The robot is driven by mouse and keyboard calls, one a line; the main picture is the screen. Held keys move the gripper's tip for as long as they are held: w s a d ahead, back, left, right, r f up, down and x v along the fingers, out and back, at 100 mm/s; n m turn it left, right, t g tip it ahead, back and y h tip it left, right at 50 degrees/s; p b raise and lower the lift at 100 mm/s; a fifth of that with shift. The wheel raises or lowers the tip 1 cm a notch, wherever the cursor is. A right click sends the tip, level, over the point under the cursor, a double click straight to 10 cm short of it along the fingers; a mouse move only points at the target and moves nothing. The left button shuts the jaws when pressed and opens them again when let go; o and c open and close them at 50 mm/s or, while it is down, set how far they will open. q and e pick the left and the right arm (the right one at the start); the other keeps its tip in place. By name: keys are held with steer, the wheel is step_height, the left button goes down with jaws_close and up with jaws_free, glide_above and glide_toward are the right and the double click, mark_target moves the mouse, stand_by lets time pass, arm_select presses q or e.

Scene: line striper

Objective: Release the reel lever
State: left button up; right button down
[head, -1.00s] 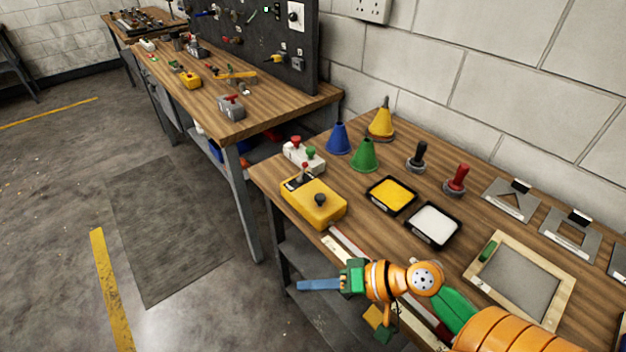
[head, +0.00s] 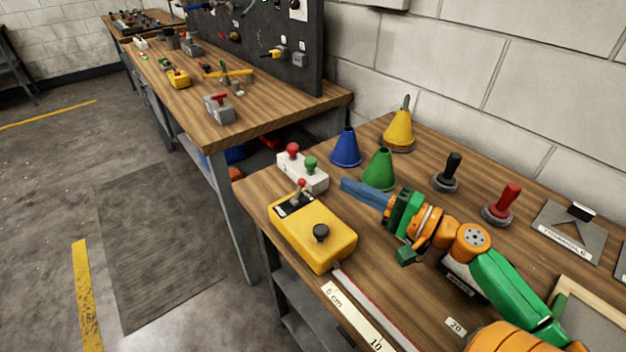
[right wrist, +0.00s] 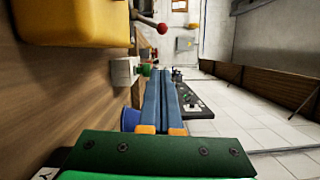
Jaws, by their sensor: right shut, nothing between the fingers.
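A yellow box (head: 318,238) sits at the near left corner of the wooden table. The red-balled lever also shows in the right wrist view (right wrist: 162,28), beside the yellow box (right wrist: 75,22). My right gripper (head: 346,186) is shut and empty, its blue fingers pointing left, to the right of the lever and apart from it. The fingers (right wrist: 161,75) lie together in the right wrist view. My left gripper is out of view.
A white box with red and green knobs (head: 303,170) stands behind the yellow box. Blue (head: 345,148), green (head: 379,170) and yellow (head: 398,131) cones stand close behind my right gripper. Black (head: 448,172) and red (head: 502,205) handles stand farther right. A ruler strip (head: 355,318) runs along the front edge.

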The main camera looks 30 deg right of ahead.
mark_target(299, 192)
steer(key=p+x, duration=0.2)
steer(key=x, duration=0.7)
steer(key=shift+w+r, duration=0.1)
steer(key=shift+w, duration=0.3)
steer(key=shift+a+p, duration=0.3)
steer(key=shift+p, duration=0.2)
steer(key=shift+s+a+p, duration=0.35)
steer(key=shift+s+a, duration=0.05)
steer(key=shift+s, duration=0.45)
steer(key=shift+s+a+p, duration=0.35)
steer(key=shift+s+a, duration=0.05)
steer(key=shift+s, duration=0.45)
steer(key=shift+w, duration=0.1)
